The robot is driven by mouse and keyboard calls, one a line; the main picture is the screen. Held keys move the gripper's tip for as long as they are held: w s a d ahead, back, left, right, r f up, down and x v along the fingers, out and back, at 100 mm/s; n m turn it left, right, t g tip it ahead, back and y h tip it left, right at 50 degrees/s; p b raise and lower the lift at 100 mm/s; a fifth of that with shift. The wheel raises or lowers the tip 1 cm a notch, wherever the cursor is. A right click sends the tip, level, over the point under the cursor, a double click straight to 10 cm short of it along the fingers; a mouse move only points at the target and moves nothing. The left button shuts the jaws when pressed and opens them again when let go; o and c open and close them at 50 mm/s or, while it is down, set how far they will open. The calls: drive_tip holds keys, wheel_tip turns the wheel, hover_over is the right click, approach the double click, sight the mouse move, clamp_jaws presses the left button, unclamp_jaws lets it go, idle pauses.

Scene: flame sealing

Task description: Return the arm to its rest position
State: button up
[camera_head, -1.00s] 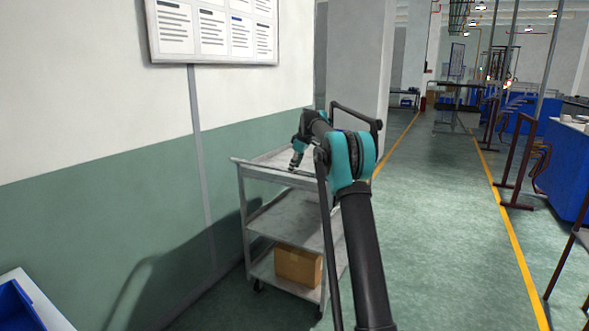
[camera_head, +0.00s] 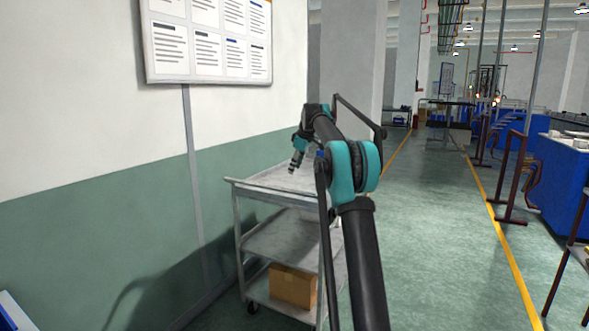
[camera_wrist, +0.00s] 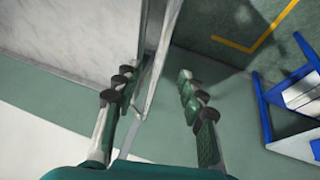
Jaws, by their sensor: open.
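My arm reaches out ahead in the head view, over the side of a grey three-shelf cart. My gripper (camera_head: 295,162) points down near the cart's top shelf, and whether it touches is hard to tell from this angle. In the wrist view, my gripper (camera_wrist: 158,95) has its two fingers spread apart with nothing held between them. A grey post-like edge passes behind the gap between the fingers.
The grey cart (camera_head: 280,245) stands by the wall with a cardboard box (camera_head: 292,287) on its lowest shelf. A notice board (camera_head: 207,40) hangs on the wall. An open aisle (camera_head: 425,220) runs to the right. Blue structures (camera_wrist: 290,110) show at the wrist view's right.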

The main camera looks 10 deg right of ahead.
drive_tip(key=s+f+m, duration=0.3)
drive_tip(key=s+f, duration=0.7)
drive_tip(key=s, duration=0.9)
drive_tip(key=s+d+f+m+h, duration=0.1)
drive_tip(key=s+f+m, duration=0.3)
drive_tip(key=s+f, duration=0.6)
drive_tip(key=s+d+f+m+h, duration=0.1)
drive_tip(key=s+f+m, duration=0.3)
drive_tip(key=s, duration=2.5)
wheel_tip(320, 180, down, 6)
drive_tip(key=shift+f, duration=0.1)
drive_tip(key=shift+c, duration=0.6)
